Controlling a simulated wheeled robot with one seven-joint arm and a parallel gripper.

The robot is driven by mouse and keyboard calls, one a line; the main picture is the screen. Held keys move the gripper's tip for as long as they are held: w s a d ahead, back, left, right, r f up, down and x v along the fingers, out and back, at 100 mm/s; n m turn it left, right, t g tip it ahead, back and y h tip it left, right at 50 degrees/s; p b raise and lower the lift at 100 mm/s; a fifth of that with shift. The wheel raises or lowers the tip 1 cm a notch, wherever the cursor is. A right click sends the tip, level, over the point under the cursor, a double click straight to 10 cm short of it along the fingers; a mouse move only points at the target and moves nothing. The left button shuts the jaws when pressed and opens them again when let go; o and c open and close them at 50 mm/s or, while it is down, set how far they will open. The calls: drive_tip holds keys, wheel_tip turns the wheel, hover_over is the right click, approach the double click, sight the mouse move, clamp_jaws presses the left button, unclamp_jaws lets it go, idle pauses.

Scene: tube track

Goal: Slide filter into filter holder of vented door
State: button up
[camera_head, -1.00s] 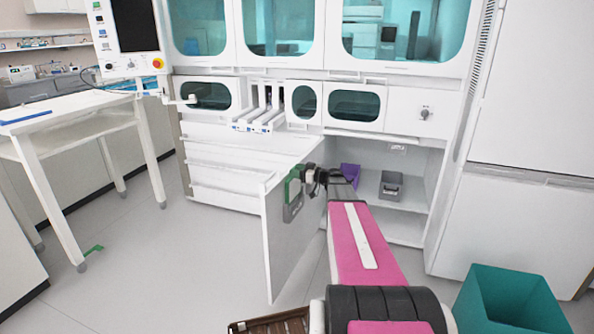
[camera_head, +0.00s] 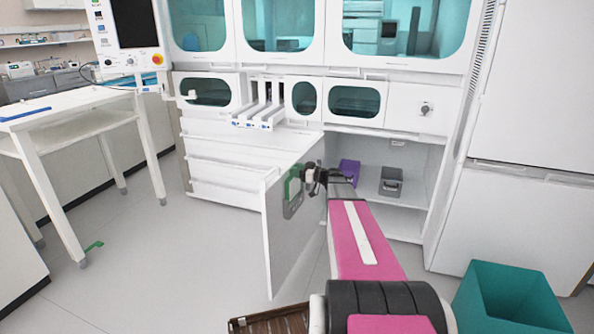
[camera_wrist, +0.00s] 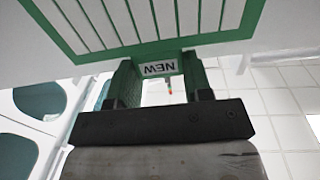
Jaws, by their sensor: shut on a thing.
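The vented door (camera_head: 300,256) stands open below the white cabinet, its panel facing left. A grey filter holder (camera_head: 293,209) is on the door's face. The green-framed filter (camera_head: 293,184) is at the top of the holder; how deep it sits cannot be told. In the wrist view, the filter (camera_wrist: 150,22) shows as a green grille with white bars, above a tab labelled NEW (camera_wrist: 158,68). My gripper (camera_head: 312,176) is at the door's upper edge. In the wrist view, my gripper (camera_wrist: 160,82) is shut on the filter's tab.
A purple item (camera_head: 348,169) and a grey box (camera_head: 391,181) sit on the open cabinet's shelf, right of the door. A teal bin (camera_head: 510,298) stands at the lower right. A white table (camera_head: 75,118) is at the left.

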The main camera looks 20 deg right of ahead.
sight(295, 179)
drive_tip(key=shift+f, duration=0.2)
drive_tip(key=shift+f, duration=0.8)
idle(0.3)
drive_tip(key=shift+f, duration=1.4)
drive_tip(key=o, duration=1.2)
drive_tip(key=shift+o, duration=0.2)
drive_tip(key=v, duration=1)
drive_tip(key=shift+s+d, duration=0.25)
drive_tip(key=shift+d, duration=0.05)
